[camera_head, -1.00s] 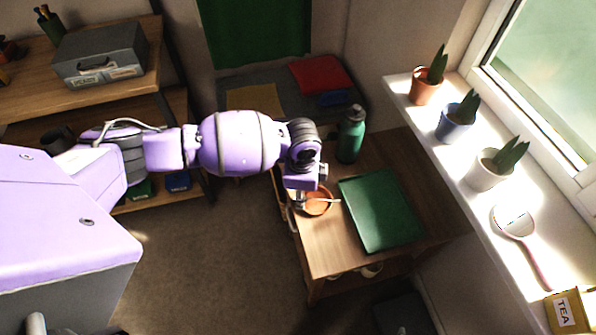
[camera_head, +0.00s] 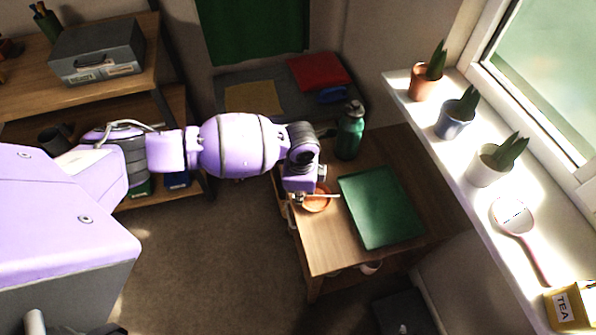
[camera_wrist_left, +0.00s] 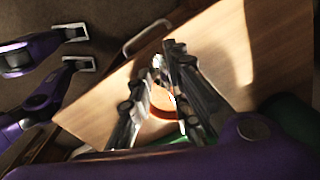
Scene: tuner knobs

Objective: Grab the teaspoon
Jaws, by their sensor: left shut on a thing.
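In the head view my left gripper (camera_head: 299,197) is at the left edge of the small wooden table, beside an orange-brown round dish (camera_head: 317,205). A thin pale teaspoon (camera_head: 329,195) sticks out to the right from the gripper, across the dish. In the left wrist view the two fingers (camera_wrist_left: 160,68) are closed in on a small pale piece of the spoon, with the orange dish (camera_wrist_left: 160,101) behind them. Most of the spoon is hidden by the fingers.
A green book-like slab (camera_head: 382,208) lies just right of the dish. A green bottle (camera_head: 350,132) stands behind it. The sill holds potted plants, a large pale spoon-shaped object (camera_head: 515,218) and a yellow tea box (camera_head: 573,306). The table front (camera_head: 330,252) is clear.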

